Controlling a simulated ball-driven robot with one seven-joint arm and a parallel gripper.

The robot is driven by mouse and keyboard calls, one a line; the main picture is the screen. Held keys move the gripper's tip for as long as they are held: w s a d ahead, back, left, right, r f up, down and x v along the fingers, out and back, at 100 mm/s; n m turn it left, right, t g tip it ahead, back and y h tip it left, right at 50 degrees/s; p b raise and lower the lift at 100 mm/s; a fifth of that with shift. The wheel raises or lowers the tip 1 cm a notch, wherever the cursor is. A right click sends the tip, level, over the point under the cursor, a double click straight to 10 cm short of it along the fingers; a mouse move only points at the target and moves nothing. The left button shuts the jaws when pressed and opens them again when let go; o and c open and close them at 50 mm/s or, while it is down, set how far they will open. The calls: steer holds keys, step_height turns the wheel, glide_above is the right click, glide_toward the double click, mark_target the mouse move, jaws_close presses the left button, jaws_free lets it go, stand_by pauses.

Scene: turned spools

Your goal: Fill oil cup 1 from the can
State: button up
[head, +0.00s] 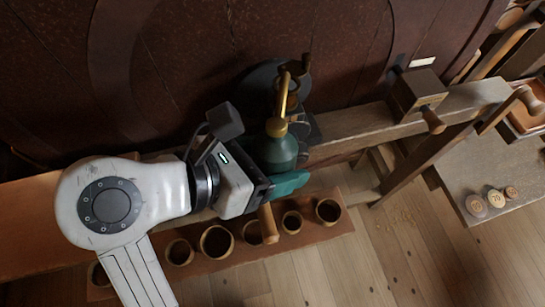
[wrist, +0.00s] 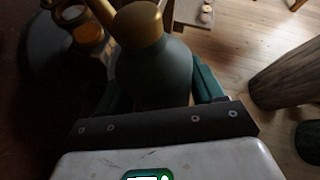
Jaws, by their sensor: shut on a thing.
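My gripper (head: 280,172) is shut on a dark green oil can (head: 277,150) with a brass collar and long brass spout (head: 283,95). The can looks roughly upright. In the wrist view the can (wrist: 155,75) sits between the teal fingers of my gripper (wrist: 157,88). The spout reaches up beside small brass-rimmed cups on the dark machine head. One cup (wrist: 90,36) shows an amber inside; another (wrist: 70,13) is just beyond it. I cannot tell which is cup 1, nor whether the spout tip is over a cup. In the head view the spout partly hides the cups.
A shelf (head: 340,222) with several round turned bowls is below my gripper. A wooden beam (head: 345,135) runs right to a block with a handle (head: 418,95). A bench (head: 490,170) with numbered discs is at right. Wood floor shows below.

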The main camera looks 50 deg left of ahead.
mark_target(272, 147)
steer(key=r+g+p, duration=0.1)
steer(key=r+n+g+h+p, duration=0.1)
steer(key=w+a+r+n+g+h+p, duration=0.1)
steer(key=shift+r+n+g+h+p, duration=0.15)
steer(key=shift+n+g+h+p, duration=0.25)
steer(key=shift+p, duration=0.7)
stand_by(1.9)
steer(key=r+m+t+y, duration=0.1)
steer(key=s+d+m+t+y, duration=0.1)
steer(key=t, duration=0.1)
steer(key=shift+s+d+r, duration=0.15)
steer(key=shift+r, duration=0.25)
steer(key=shift+s+d+r+m+t+y, duration=0.25)
steer(key=shift+r+m+t+y, duration=0.2)
steer(key=shift+t, duration=0.2)
steer(key=shift+s+d+r+m+t+y, duration=0.1)
steer(key=shift+s+r+m+t+y, duration=0.25)
steer(key=shift+t, duration=0.3)
steer(key=shift+w, duration=0.1)
